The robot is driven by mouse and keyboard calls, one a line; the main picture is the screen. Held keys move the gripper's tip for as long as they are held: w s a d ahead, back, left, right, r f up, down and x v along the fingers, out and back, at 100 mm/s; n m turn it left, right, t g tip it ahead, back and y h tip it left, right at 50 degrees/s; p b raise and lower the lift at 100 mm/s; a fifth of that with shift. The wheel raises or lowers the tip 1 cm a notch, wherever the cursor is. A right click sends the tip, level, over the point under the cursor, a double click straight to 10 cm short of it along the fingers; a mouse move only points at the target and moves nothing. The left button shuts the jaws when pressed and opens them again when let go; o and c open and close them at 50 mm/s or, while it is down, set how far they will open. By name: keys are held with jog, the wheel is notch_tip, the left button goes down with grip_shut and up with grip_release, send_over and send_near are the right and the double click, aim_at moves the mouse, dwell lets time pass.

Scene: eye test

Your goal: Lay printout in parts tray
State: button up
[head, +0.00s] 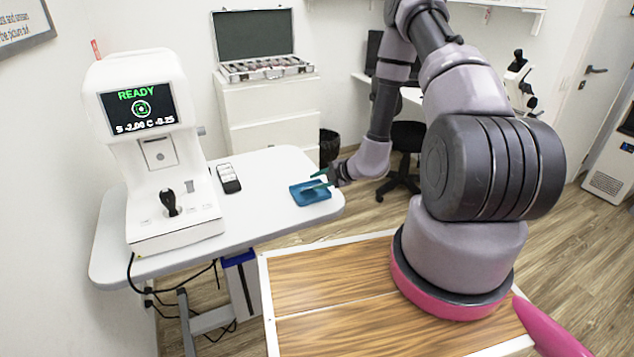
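The blue parts tray (318,197) lies near the right end of the white table. My gripper (308,183) is over the tray, its two greenish fingers pointing left and spread apart. I see nothing between the fingers, though they are small in this view. I cannot tell whether the fingertips touch the tray. I cannot make out a printout, in the tray or elsewhere. The white eye-test machine (150,160) stands at the table's left with its screen (139,107) reading READY.
A dark remote with white keys (229,178) lies between machine and tray. The white table (265,215) is bare around them. Behind are a drawer cabinet (265,105) with an open lens case (265,68), a bin (329,145) and a dark chair (405,150).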

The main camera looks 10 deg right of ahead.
jog(key=v, duration=1)
jog(key=s+a+r+n+g+y, duration=0.1)
jog(key=s+a+r+n, duration=0.15)
jog(key=r+n, duration=0.6)
jog(key=s+a+r+n+g+y, duration=0.1)
jog(key=a+r+n+g, duration=0.15)
jog(key=r+n, duration=0.55)
jog(key=s+a+r+n+g+y, duration=0.15)
jog(key=a+r+n, duration=0.35)
jog(key=r, duration=0.5)
jog(key=s+d+r+n+t+h, duration=0.2)
jog(key=s+d+r+n+h, duration=0.2)
jog(key=s+r+n, duration=0.4)
jog(key=s+d+r+n+t+h, duration=0.2)
jog(key=s+r+n, duration=0.6)
jog(key=n, duration=0.8)
jog(key=d+h, duration=0.2)
jog(key=d, duration=0.1)
jog(key=shift+s+r, duration=0.3)
jog(key=shift+r, duration=0.1)
